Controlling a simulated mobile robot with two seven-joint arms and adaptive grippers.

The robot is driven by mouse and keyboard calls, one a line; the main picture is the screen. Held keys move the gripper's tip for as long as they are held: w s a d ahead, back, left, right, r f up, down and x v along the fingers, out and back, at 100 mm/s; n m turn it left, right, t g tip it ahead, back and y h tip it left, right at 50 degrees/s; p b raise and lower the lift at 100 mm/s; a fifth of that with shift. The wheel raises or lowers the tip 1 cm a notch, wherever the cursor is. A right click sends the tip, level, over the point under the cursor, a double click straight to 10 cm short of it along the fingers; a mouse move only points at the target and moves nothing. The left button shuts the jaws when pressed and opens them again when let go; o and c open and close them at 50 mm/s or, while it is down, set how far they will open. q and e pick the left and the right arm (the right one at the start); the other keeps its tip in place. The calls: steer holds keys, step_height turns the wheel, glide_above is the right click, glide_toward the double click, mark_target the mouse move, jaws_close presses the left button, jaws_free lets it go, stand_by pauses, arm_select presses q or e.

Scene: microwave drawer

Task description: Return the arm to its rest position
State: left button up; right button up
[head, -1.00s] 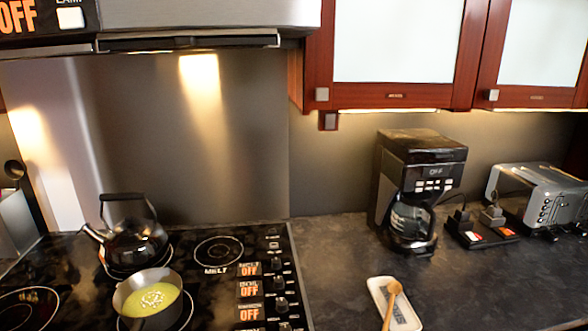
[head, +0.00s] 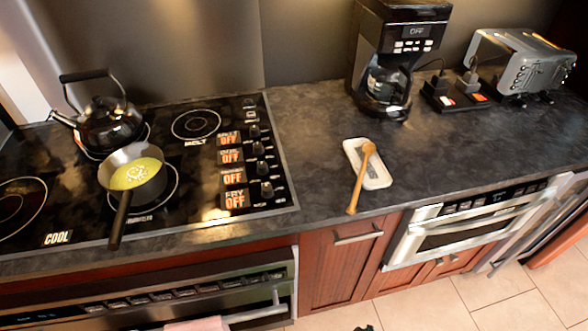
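Neither of my arms can be made out in the head view, and neither gripper can be identified. A small dark shape (head: 366,328) shows at the bottom edge, too cut off to tell what it is. The microwave drawer (head: 462,232) is a steel front with a long handle, set under the counter at the right. Its front looks shut.
The stove (head: 215,205) holds a black kettle (head: 108,125) and a pot of green soup (head: 137,174), its handle toward the front. A wooden spoon (head: 361,180) lies on a white rest (head: 379,179). A coffee maker (head: 388,65) and toaster (head: 522,62) stand behind. The tiled floor (head: 420,308) shows.

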steer(key=s+d+f+g, duration=0.1)
steer(key=s+d+f, duration=0.2)
steer(key=s+f, duration=1.4)
steer(key=shift+s+f+g, duration=0.3)
steer(key=shift+s+f, duration=0.05)
steer(key=shift+f, duration=0.6)
